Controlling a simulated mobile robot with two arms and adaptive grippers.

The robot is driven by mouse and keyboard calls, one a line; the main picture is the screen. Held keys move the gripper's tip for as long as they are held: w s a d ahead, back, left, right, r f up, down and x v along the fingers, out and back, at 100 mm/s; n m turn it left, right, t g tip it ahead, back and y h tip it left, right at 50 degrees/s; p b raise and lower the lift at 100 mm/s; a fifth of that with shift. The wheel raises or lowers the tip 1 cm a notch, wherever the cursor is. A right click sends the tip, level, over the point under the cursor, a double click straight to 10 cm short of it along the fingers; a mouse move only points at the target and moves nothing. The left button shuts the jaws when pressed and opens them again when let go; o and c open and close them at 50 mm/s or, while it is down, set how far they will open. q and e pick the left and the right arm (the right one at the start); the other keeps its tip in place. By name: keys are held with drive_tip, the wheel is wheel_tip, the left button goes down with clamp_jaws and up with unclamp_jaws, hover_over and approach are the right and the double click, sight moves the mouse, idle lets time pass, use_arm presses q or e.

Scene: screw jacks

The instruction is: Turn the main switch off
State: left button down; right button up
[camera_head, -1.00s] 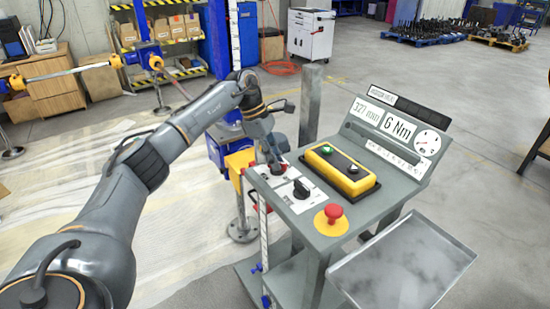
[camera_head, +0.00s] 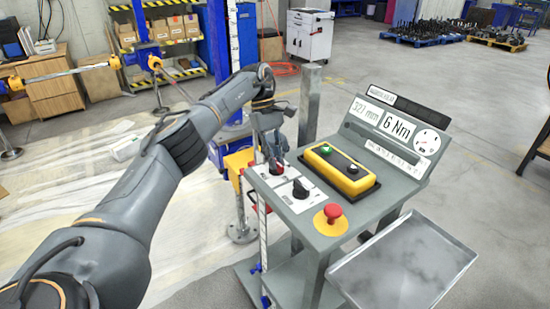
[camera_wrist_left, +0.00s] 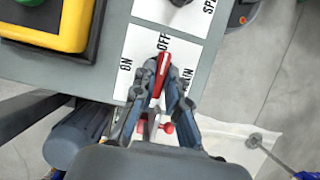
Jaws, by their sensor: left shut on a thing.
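The main switch is a red handle (camera_wrist_left: 161,72) on a white plate (camera_wrist_left: 140,48) marked ON, OFF and MAIN at the panel's corner. In the left wrist view its free end points up towards the OFF label, tilted slightly right. My left gripper (camera_wrist_left: 158,88) is shut on the handle, one finger on each side. In the head view my left gripper (camera_head: 273,160) reaches down to the switch (camera_head: 279,169) at the console's left corner, and the fingers partly hide it. My right gripper is not in view.
Beside the switch, a black knob (camera_head: 300,188) sits on its own white plate. The console (camera_head: 290,220) also carries a yellow button box (camera_head: 351,187), a red emergency button (camera_head: 333,212) and a display reading 6 Nm (camera_head: 397,125). A metal tray (camera_head: 405,265) stands at the front right.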

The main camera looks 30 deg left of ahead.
use_arm(q)
drive_tip(key=shift+r, duration=0.1)
idle(0.3)
drive_tip(key=c, duration=1.4)
unclamp_jaws()
drive_tip(key=shift+o, duration=0.2)
wheel_tip(320, 180, up, 10)
